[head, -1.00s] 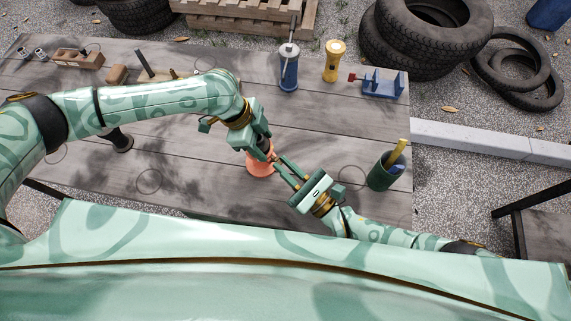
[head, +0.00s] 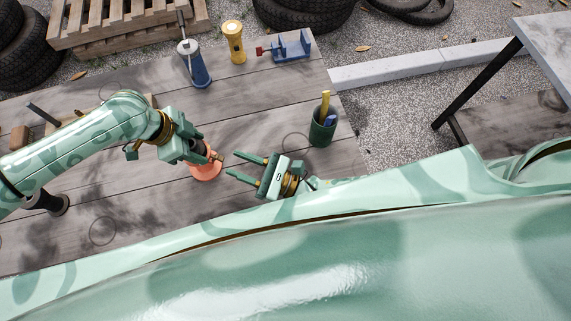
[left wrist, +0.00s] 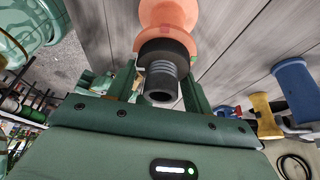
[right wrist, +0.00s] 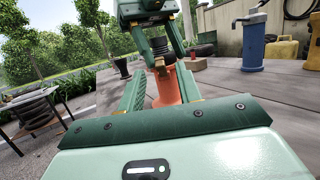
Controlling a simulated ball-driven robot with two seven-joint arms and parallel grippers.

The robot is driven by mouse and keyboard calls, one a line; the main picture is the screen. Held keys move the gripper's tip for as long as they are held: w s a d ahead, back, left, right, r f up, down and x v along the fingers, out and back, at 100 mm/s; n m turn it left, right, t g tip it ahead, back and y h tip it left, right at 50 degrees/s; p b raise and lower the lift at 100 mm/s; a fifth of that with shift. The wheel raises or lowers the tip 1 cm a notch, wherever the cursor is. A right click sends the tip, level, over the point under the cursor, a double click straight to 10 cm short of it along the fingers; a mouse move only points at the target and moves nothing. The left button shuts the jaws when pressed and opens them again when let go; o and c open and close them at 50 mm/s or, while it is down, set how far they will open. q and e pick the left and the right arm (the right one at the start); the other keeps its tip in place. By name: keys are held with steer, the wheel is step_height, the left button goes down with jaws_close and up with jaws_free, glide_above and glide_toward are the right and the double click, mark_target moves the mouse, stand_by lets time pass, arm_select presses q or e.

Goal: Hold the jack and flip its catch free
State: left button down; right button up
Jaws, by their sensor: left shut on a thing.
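The orange jack (head: 206,171) stands upright on the wooden table, with a dark collar and ribbed neck at its top. My left gripper (head: 203,151) is shut on the jack's upper part. In the left wrist view its fingers lie on either side of the dark collar (left wrist: 166,52). My right gripper (head: 234,164) is open and empty, just right of the jack and apart from it. In the right wrist view the orange body (right wrist: 168,86) shows between the open fingers. A small tan piece (right wrist: 159,63) sits at the neck there; I cannot tell if it is the catch.
A green cup with tools (head: 321,130) stands right of my right gripper. A dark stand (head: 48,203) is at the left.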

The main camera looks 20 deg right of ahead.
mark_target(221, 158)
steer(key=s+d, duration=0.2)
steer(key=d, duration=0.1)
steer(key=s+d, duration=0.2)
steer(key=d, duration=0.1)
steer(key=s+d, duration=0.2)
steer(key=d, duration=0.2)
steer(key=shift+s, duration=0.4)
